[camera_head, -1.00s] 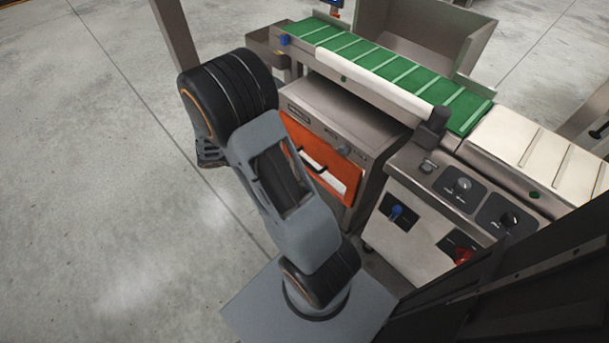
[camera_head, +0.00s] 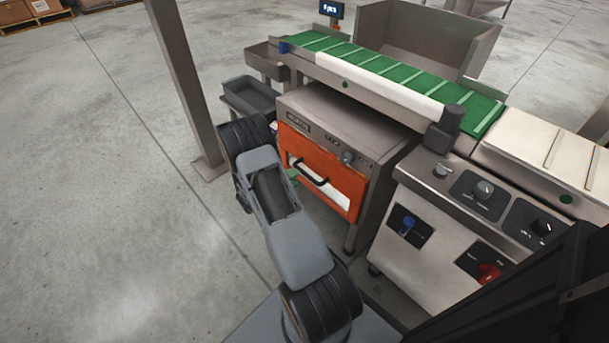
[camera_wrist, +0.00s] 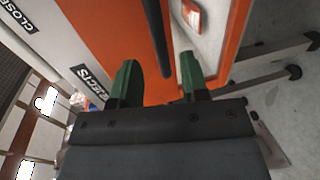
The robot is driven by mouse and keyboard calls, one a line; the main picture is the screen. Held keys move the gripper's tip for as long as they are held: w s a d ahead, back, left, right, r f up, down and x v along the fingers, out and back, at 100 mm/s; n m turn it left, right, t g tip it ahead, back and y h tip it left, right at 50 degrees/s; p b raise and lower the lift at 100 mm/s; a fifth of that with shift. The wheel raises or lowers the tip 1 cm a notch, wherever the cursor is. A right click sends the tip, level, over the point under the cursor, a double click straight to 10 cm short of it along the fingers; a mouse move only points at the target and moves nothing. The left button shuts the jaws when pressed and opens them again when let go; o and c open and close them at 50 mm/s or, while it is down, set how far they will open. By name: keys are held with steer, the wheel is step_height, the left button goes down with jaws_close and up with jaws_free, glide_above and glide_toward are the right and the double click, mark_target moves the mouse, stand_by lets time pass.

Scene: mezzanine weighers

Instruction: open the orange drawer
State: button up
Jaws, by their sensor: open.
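The orange drawer (camera_head: 336,183) is the front of a grey metal cabinet under the green conveyor, and it looks shut. It has a dark bar handle (camera_head: 309,173) and a white panel. In the wrist view the handle (camera_wrist: 156,38) runs down from the top edge towards my gripper (camera_wrist: 157,80). My gripper's two green fingers are open, one on each side of the handle's line, close to the orange front (camera_wrist: 98,20). I cannot tell whether they touch it. In the head view my arm hides most of the gripper; a bit of green shows beside the handle.
A control cabinet (camera_head: 425,215) with knobs and a red switch stands to the right of the drawer. A dark grey bin (camera_head: 250,95) stands behind my arm. A metal post (camera_head: 183,85) rises at the left. The floor on the left is clear.

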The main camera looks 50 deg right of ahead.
mark_target(303, 173)
steer(key=shift+b+x, duration=0.5)
steer(key=shift+x, duration=2.4)
jaws_close()
